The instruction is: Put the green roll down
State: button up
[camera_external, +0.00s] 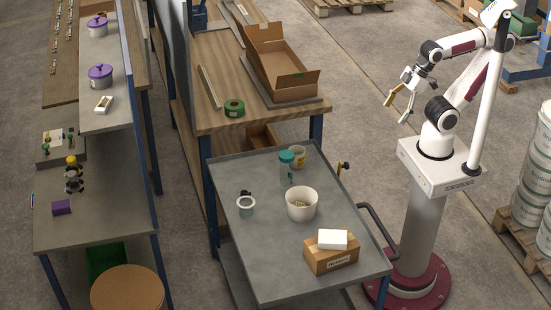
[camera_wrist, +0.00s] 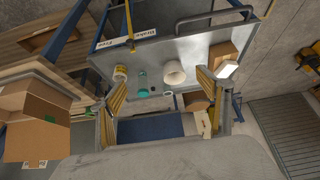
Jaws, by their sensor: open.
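The green roll (camera_external: 234,107) lies flat on the wooden workbench (camera_external: 215,65), near its front edge and beside the open cardboard box, in the external view.
An open cardboard box (camera_external: 283,65) stands on the workbench. The grey cart (camera_external: 232,255) in front holds a teal-lidded bottle (camera_external: 286,165), a white bucket (camera_external: 301,204), a white ring-shaped item (camera_external: 246,207) and a small carton (camera_external: 331,257). Its left front is clear.

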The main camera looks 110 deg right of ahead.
aim_at(235, 109)
jog(key=shift+o, duration=0.6)
jog(key=w+d+r+m+t+h, duration=0.1)
jog(key=w+d, duration=0.5)
jog(key=w, duration=0.5)
jog(key=w+d+r+m, duration=0.1)
jog(key=w+d, duration=0.5)
jog(key=w, duration=0.4)
jog(key=w+d+r+m+t+h, duration=0.1)
jog(key=w+d, duration=0.5)
jog(key=w, duration=0.5)
jog(key=w+d+f+m+h, duration=0.1)
jog(key=w+d+f, duration=0.3)
jog(key=d, duration=0.5)
jog(key=w+d+f+m+h, duration=0.1)
jog(key=w+d+f, duration=0.3)
jog(key=d+f, duration=0.4)
jog(key=w+d+f+m+h, duration=0.1)
jog(key=w+d+f, duration=0.3)
jog(key=d, duration=0.8)
jog(key=shift+w+d+f+m, duration=0.15)
jog(key=shift+f, duration=0.5)
jog(key=shift+w+d+f+m, duration=0.1)
jog(key=shift+w+f+m, duration=0.05)
jog(key=shift+f, duration=0.5)
jog(key=shift+d+f, duration=0.35)
jog(key=shift+d, duration=0.15)
